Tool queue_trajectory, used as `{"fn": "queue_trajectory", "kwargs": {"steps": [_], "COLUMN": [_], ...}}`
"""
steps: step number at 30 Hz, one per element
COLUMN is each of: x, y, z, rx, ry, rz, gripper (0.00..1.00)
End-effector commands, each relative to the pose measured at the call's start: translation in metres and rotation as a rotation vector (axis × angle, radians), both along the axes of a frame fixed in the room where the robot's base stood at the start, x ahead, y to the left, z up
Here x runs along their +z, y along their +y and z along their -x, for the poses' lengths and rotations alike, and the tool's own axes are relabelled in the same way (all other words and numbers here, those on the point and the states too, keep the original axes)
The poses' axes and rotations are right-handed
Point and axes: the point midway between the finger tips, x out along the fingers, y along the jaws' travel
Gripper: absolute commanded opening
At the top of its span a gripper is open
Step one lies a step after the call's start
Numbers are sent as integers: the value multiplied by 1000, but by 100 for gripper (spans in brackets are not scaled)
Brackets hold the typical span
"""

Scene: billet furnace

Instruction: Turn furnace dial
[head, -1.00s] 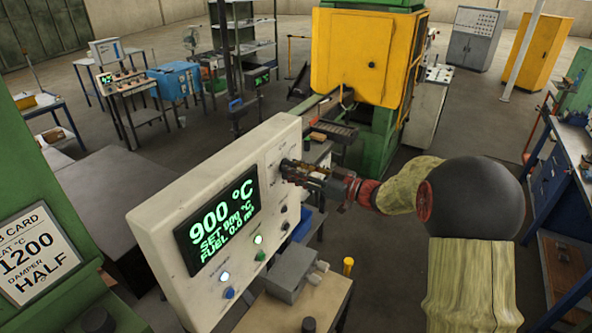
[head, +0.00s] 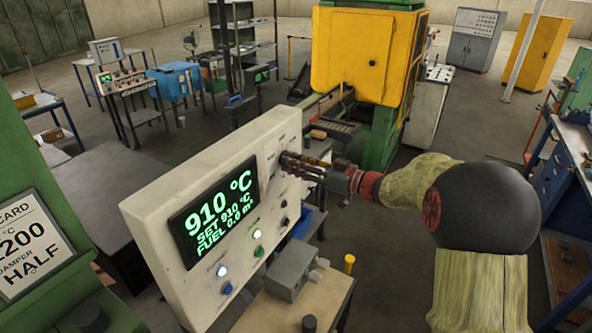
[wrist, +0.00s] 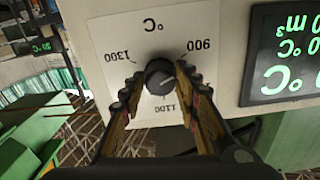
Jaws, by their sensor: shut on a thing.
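The furnace dial is a round black knob (wrist: 160,77) on a white plate marked 900, 1100 and 1300 °C, upside down in the wrist view. My gripper (wrist: 159,80) has its two fingers on either side of the knob, shut on it. In the head view my gripper (head: 285,161) reaches the upper right of the white control panel (head: 150,222) and hides the knob. The panel's display (head: 216,212) reads 910 °C, SET 910 °C and a FUEL line. A card (head: 35,250) at left reads 1200 and DAMPER HALF, partly cut off.
A grey box (head: 292,272) stands on a small table under the panel. A yellow and green machine (head: 365,55) stands behind. A blue workbench (head: 565,170) is at right.

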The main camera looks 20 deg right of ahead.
Motion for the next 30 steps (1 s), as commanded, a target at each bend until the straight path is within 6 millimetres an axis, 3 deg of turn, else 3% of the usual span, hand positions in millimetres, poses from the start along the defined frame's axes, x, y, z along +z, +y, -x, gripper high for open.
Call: {"fn": "queue_trajectory", "kwargs": {"steps": [17,30], "x": [-5,-3], "y": [0,0], "z": [0,0], "rx": [0,0], "ry": [221,505], "rz": [-222,-506], "gripper": [6,6]}}
